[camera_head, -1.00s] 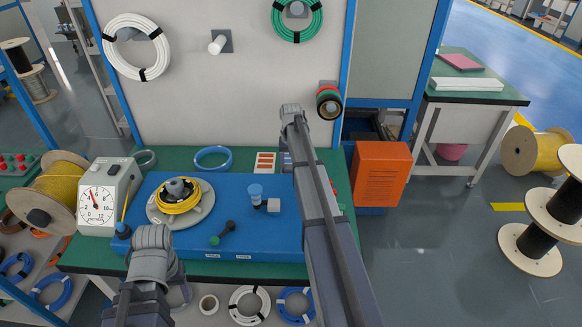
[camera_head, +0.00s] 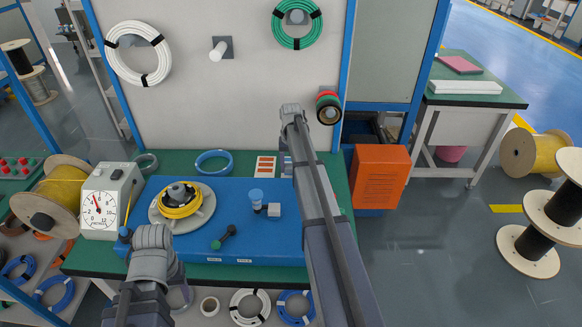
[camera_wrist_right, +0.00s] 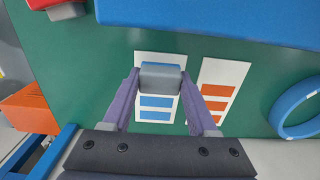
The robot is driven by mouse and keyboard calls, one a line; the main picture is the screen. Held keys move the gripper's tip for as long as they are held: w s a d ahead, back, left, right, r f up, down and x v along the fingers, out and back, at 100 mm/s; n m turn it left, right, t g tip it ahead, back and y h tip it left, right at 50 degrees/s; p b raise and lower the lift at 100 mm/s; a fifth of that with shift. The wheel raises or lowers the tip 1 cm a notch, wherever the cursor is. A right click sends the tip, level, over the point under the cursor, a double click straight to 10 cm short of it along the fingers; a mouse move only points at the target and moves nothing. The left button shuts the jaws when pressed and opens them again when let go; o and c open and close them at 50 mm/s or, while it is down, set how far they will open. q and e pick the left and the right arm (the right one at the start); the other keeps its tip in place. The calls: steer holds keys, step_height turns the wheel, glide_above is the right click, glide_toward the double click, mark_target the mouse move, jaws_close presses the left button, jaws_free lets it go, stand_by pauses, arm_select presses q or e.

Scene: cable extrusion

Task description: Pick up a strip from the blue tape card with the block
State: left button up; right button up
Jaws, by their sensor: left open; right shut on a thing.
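My right gripper (camera_wrist_right: 160,82) is shut on a small grey block (camera_wrist_right: 161,77). In the right wrist view the block is over the upper part of the blue tape card (camera_wrist_right: 142,98), a white card with blue strips. Strips show below the block; whether the block touches the card cannot be told. In the head view my right arm covers most of this card and hides the right fingers. My left gripper (camera_head: 150,242) is at the lower left, at the bench's front edge, open, with its fingers hard to make out.
A card with orange strips (camera_wrist_right: 220,75) lies beside the blue one. A blue ring (camera_wrist_right: 279,112) lies near it on the green bench. The blue platform (camera_head: 240,245) carries a yellow cable coil (camera_head: 180,211). An orange box (camera_head: 379,178) stands at right.

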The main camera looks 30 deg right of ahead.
steer(key=shift+r+p, duration=2.6)
steer(key=shift+r, duration=0.4)
steer(key=shift+f, duration=0.1)
